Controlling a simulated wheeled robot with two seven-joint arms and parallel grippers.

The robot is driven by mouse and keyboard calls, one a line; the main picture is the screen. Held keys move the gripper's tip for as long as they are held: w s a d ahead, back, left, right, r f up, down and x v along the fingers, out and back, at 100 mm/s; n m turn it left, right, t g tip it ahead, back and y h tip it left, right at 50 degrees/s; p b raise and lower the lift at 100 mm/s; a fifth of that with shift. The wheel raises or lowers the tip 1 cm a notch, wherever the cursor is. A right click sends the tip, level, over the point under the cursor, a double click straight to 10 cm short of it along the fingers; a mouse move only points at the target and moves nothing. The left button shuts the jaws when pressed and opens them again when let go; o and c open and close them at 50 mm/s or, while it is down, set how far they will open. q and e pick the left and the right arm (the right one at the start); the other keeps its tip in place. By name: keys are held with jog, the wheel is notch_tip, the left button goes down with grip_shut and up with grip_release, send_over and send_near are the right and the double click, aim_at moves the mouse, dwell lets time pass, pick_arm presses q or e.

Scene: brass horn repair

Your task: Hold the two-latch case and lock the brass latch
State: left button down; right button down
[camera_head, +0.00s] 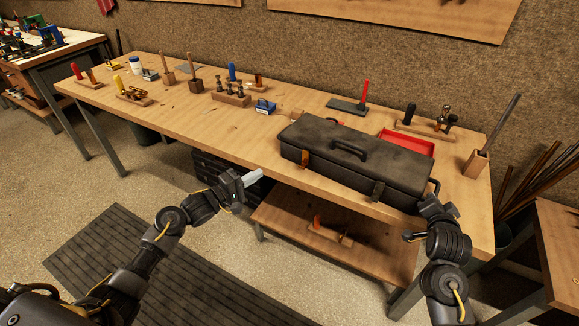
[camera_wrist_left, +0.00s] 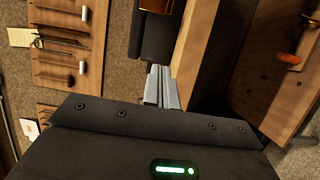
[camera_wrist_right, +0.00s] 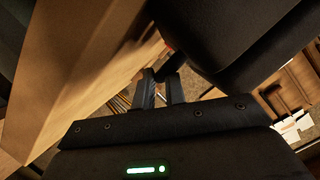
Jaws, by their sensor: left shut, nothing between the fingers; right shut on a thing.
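The black two-latch case (camera_head: 352,158) lies closed on the workbench near its front edge. Its brass latch (camera_head: 305,158) is on the left of the front face; a dark latch (camera_head: 378,191) is on the right. I cannot tell whether either is locked. The brass latch also shows at the top of the left wrist view (camera_wrist_left: 157,5). My left gripper (camera_head: 256,176) is shut and empty, in front of the bench edge, left of and apart from the brass latch. My right gripper (camera_wrist_right: 163,84) is shut on a dark part at the case's right end, seemingly a side handle (camera_wrist_right: 170,66).
The workbench (camera_head: 215,120) has free room left of the case. A red tray (camera_head: 408,143) sits behind the case, and a wooden block with a rod (camera_head: 476,162) stands to its right. Below is a lower shelf (camera_head: 300,225) with tools.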

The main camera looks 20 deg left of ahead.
aim_at(301, 167)
pick_arm(q)
jog(key=shift+w+d, duration=0.1)
jog(key=x, duration=1)
jog(key=shift+s+d, duration=0.25)
jog(key=shift+d, duration=0.3)
jog(key=shift+s+d, duration=0.25)
jog(key=shift+d, duration=0.35)
jog(key=shift+s+d, duration=0.2)
jog(key=shift+d, duration=0.45)
jog(key=shift+s+d, duration=0.2)
jog(key=shift+d, duration=0.5)
jog(key=shift+s+d, duration=0.25)
jog(key=shift+d, duration=0.45)
